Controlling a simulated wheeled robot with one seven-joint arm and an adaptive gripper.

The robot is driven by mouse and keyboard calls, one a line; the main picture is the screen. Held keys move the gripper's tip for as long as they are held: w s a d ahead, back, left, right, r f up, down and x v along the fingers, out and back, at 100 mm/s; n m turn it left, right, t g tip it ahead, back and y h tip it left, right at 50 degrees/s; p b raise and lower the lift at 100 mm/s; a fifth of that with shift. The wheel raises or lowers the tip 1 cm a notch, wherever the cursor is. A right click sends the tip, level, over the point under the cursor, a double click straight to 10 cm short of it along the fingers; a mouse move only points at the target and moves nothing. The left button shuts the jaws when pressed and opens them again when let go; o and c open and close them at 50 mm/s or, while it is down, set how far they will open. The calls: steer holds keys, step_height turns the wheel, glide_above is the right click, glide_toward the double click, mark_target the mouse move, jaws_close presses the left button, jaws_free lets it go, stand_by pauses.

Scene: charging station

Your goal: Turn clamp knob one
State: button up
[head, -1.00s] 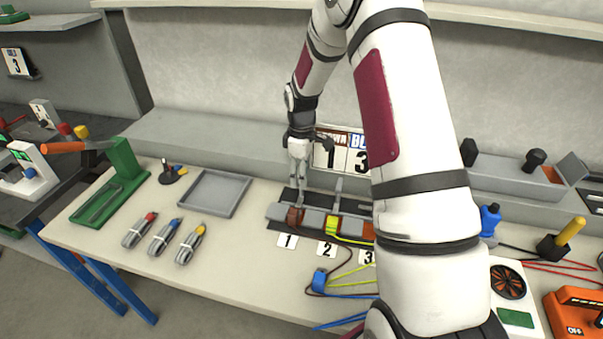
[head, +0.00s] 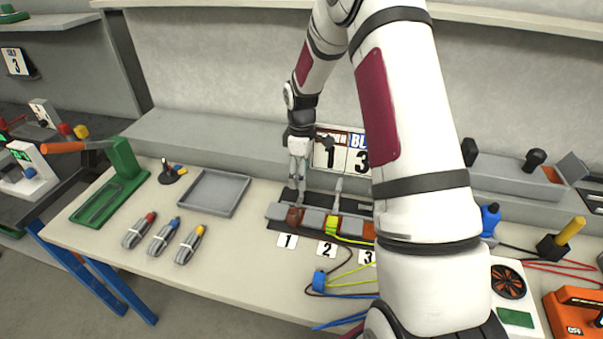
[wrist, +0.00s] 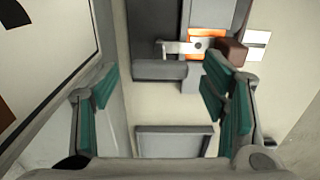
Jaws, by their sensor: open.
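The grey clamp block (head: 314,220) stands on the bench behind number cards 1, 2 and 3. Clamp one is its left position, behind card 1 (head: 287,241), with a brown piece (head: 294,216) at its front. My gripper (head: 299,174) is over the back of clamp one, and its tips are hard to make out there. In the wrist view my gripper (wrist: 160,88) is open, with its green-padded fingers wide apart and nothing between them. A light metal lever (wrist: 180,47) lies beyond the fingers, by an orange patch (wrist: 207,42) and the brown piece (wrist: 234,53).
An upright grey lever (head: 338,188) stands at clamp two, close to the right of my gripper. A number board (head: 340,155) is behind. A grey tray (head: 213,193) and several grey connectors (head: 161,238) lie to the left. Wires run in front of the block.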

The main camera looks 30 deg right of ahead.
step_height(320, 180, up, 12)
steer(key=shift+f, duration=0.2)
stand_by(0.6)
steer(key=s+a+r+m+t+h, duration=0.1)
steer(key=s+a+r+m, duration=0.1)
steer(key=s+a+r, duration=0.45)
steer(key=s+a+r+m+t, duration=0.1)
steer(key=s+a+r+m, duration=0.15)
steer(key=s+r, duration=0.55)
steer(key=s+a+r+m+t, duration=0.1)
steer(key=s+a+m, duration=0.1)
steer(key=s, duration=0.5)
steer(key=s+a+r+m+t+y, duration=0.1)
steer(key=s+a, duration=0.3)
steer(key=s, duration=0.4)
steer(key=shift+s+m+t, duration=0.25)
steer(key=shift+m+t, duration=0.25)
steer(key=shift+m, duration=0.35)
